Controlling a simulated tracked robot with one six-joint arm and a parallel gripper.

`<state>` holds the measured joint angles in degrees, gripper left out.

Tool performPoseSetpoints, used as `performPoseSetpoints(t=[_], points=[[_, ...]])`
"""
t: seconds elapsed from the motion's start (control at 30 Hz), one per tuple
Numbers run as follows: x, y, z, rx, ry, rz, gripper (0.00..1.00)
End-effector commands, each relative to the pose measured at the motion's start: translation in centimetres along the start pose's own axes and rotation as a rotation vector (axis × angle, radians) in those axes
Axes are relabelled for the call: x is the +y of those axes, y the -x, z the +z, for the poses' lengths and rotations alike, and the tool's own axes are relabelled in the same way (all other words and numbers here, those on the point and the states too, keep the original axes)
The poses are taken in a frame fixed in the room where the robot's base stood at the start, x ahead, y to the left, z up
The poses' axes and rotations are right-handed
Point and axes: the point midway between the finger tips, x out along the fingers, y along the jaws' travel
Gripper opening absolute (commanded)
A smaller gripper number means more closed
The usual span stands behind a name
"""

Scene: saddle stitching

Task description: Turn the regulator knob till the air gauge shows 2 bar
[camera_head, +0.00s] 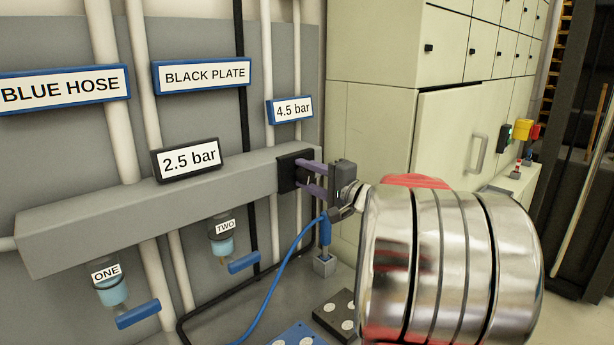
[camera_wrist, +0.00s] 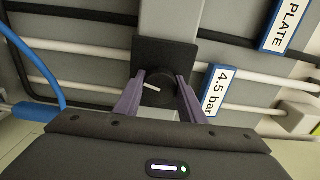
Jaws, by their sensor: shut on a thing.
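The regulator knob (camera_wrist: 154,88) is a dark round knob with a white pointer line, on a black square plate (camera_wrist: 178,55) in the wrist view. In the head view the black plate (camera_head: 288,172) sits at the right end of the grey beam (camera_head: 120,205). My gripper (camera_wrist: 157,90) has its two purple fingers on either side of the knob, shut on it; it also shows in the head view (camera_head: 305,178). In the head view the knob is hidden by my fingers. No dial gauge is clear; a sign on the beam reads "2.5 bar" (camera_head: 191,159).
A sign reading "4.5 bar" (camera_head: 291,109) hangs above the plate. Cups marked ONE (camera_head: 110,289) and TWO (camera_head: 223,243) with blue levers hang under the beam. A blue hose (camera_head: 265,308) runs below my gripper. Pale cabinets (camera_head: 370,120) stand close on the right.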

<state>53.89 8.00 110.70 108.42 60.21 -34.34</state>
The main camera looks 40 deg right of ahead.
Motion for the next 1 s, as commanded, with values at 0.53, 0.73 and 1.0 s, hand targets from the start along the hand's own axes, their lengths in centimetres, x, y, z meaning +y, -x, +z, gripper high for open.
performPoseSetpoints(t=[0.53,0.73,1.0], points=[[0.56,-0.05,0.33,-0.009,0.074,0.008,0.14],[0.60,-0.05,0.31,-0.008,0.074,0.009,0.42],[0.32,-0.01,0.13,-0.004,0.075,0.005,0.55]])
